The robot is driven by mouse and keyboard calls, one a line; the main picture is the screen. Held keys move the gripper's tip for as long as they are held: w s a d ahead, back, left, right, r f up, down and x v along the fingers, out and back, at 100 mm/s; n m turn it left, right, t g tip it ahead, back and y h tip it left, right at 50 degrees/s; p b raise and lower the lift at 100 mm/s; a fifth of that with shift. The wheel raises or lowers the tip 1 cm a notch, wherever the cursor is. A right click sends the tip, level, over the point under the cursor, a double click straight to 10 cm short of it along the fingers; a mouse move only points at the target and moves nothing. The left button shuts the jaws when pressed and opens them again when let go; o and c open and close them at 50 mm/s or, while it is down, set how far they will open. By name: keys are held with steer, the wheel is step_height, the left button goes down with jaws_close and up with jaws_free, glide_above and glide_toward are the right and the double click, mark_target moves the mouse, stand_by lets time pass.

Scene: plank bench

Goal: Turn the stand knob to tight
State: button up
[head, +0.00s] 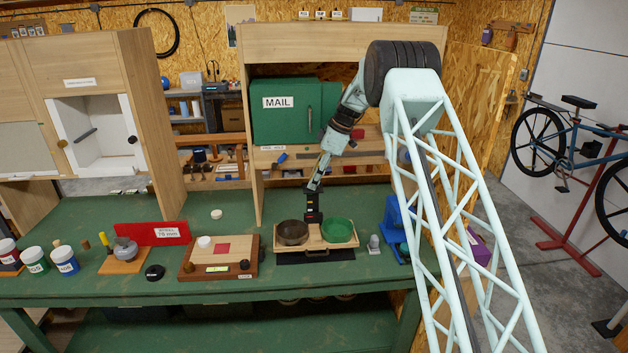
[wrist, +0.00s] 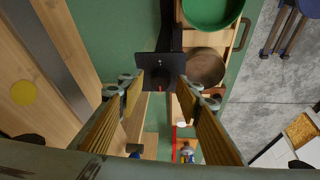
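A black stand (head: 313,208) rises behind the wooden tray that holds two bowls. In the head view my gripper (head: 316,182) is just above the stand. I cannot tell whether the fingertips touch the knob. No tight label is readable.
A brown bowl (head: 292,233) and a green bowl (head: 339,230) sit in the tray (head: 315,247) in front of the stand. A blue object (head: 398,225) is right.

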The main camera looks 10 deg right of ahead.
steer(key=shift+a+f, duration=0.1)
steer(key=shift+f, duration=0.15)
steer(key=shift+c, duration=0.8)
steer(key=c, duration=0.7)
